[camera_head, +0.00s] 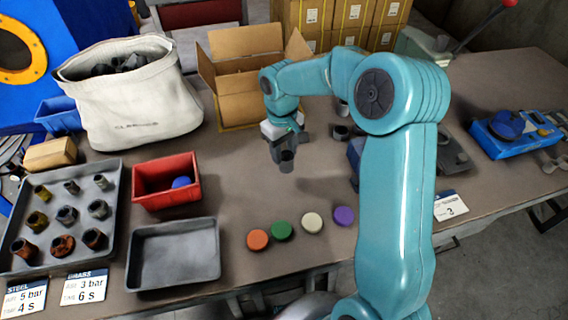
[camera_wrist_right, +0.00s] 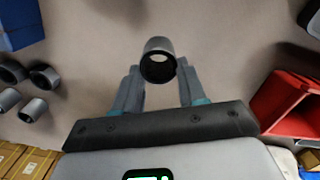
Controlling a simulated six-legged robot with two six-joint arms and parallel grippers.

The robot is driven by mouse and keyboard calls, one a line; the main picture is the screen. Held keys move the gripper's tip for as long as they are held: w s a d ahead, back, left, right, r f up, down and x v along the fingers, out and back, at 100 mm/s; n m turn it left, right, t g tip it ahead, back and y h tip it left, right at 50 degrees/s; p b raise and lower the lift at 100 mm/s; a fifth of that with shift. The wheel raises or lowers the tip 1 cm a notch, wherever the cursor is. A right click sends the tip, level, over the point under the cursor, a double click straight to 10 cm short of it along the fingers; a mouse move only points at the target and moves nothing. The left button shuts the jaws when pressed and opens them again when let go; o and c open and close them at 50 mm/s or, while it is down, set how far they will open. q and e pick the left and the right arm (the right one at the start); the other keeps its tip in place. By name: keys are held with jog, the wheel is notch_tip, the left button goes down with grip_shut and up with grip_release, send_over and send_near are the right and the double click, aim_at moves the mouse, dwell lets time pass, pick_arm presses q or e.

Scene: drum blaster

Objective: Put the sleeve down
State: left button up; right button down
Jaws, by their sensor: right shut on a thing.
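A grey hollow sleeve (camera_head: 287,161) is held at the tips of my right gripper (camera_head: 281,148), over the middle of the table. In the right wrist view the sleeve (camera_wrist_right: 158,62) sits between the two fingers of my right gripper (camera_wrist_right: 158,88), its open end towards the camera. The fingers are shut on it. Whether its lower end touches the table, I cannot tell. Several other grey sleeves (camera_wrist_right: 35,107) stand or lie at the left of the wrist view. My left gripper is not in view.
A red bin (camera_head: 150,202) with a blue item, an empty dark tray (camera_head: 140,275) and a tray of mixed sleeves (camera_head: 108,170) lie left. Several coloured caps, including an orange one (camera_head: 257,239), lie in front. A cardboard box (camera_head: 238,108) stands behind. Table between is bare.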

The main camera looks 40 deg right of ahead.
aim_at(283, 152)
notch_tip(283, 152, down, 6)
jog(key=shift+r, duration=0.35)
jog(key=c, duration=0.6)
grip_release()
jog(key=shift+f, duration=0.25)
jog(key=shift+r, duration=0.1)
jog(key=r, duration=1.2)
jog(key=shift+w+r+p, duration=0.15)
jog(key=shift+w+p, duration=0.15)
